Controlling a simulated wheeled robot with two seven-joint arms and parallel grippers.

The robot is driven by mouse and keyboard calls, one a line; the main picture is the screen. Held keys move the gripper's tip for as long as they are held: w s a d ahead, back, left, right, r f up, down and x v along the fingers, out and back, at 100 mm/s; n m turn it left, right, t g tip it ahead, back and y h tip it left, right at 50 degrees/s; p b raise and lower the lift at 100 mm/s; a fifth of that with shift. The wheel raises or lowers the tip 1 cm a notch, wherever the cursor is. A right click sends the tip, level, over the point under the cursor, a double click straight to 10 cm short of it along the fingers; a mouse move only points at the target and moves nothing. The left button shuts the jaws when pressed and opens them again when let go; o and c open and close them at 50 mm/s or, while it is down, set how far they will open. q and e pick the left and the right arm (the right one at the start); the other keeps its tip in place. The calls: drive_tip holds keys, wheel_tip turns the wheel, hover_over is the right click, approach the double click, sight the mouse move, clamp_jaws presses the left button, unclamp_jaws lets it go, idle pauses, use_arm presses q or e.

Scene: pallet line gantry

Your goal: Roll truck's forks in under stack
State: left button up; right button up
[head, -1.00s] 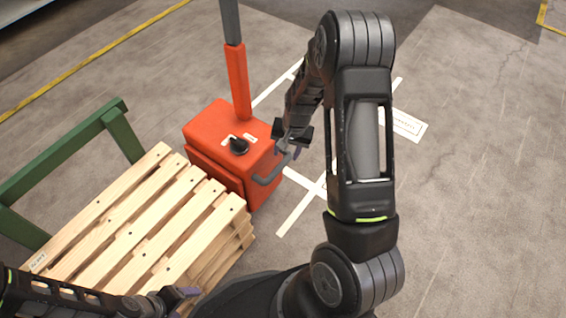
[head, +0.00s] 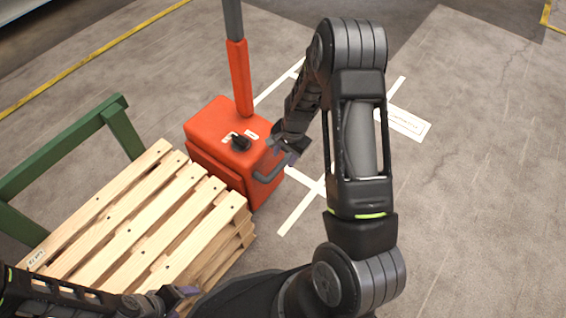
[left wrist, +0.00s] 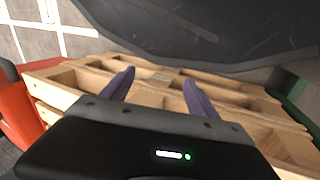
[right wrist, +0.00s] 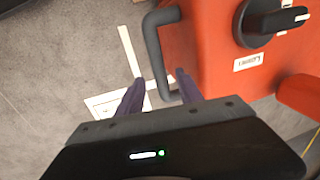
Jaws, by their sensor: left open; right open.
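The orange truck (head: 215,150) stands at the far end of the pallet stack (head: 130,225), with an upright mast and a black knob on top. Its forks are hidden. A grey looped handle (head: 268,178) sticks out from its right side. My right gripper (head: 284,148) is open at this handle; in the right wrist view the handle's bar (right wrist: 157,62) reaches down between the fingertips, and contact is unclear. My left gripper (head: 180,292) is open and empty by the stack's near edge; the left wrist view shows the stack's slats (left wrist: 150,98) beyond its fingers.
A green frame (head: 60,150) stands along the stack's left side. White floor lines and a printed floor label (head: 408,123) lie right of the truck. The floor on the right is clear. A yellow line (head: 90,62) crosses the floor behind.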

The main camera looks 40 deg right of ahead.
sight(282, 163)
drive_tip(key=f, duration=0.2)
drive_tip(key=f+b, duration=0.1)
drive_tip(key=shift+w+a+f, duration=0.1)
drive_tip(key=shift+w+f, duration=0.2)
drive_tip(key=shift+f, duration=0.05)
clamp_jaws()
idle(1.1)
drive_tip(key=shift+a+r, duration=0.1)
